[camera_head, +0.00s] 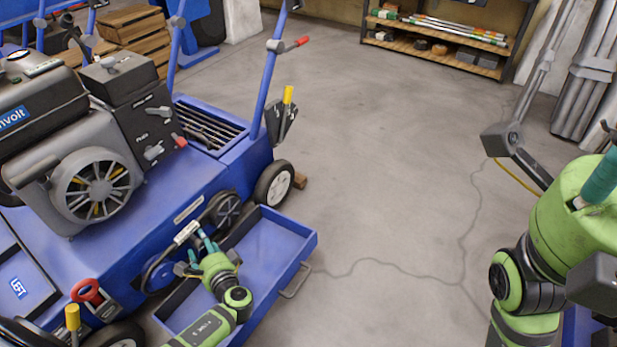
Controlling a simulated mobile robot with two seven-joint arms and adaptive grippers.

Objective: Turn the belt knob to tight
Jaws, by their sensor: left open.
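The belt drive, with a dark pulley (224,210) and a belt, is on the side of the blue aerator (150,212). A small white label plate (187,232) sits beside it, its writing too small to read. My left gripper (203,245) has teal fingers and is at the belt drive, just below the label, with its jaws open. I cannot make out the belt knob; the gripper covers part of that area, and whether it touches anything there is unclear. My right arm's green links fill the right edge; a teal part (600,178) shows there, but its jaw state is unclear.
The middle floor is clear; a shelf (440,45) stands at the back.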

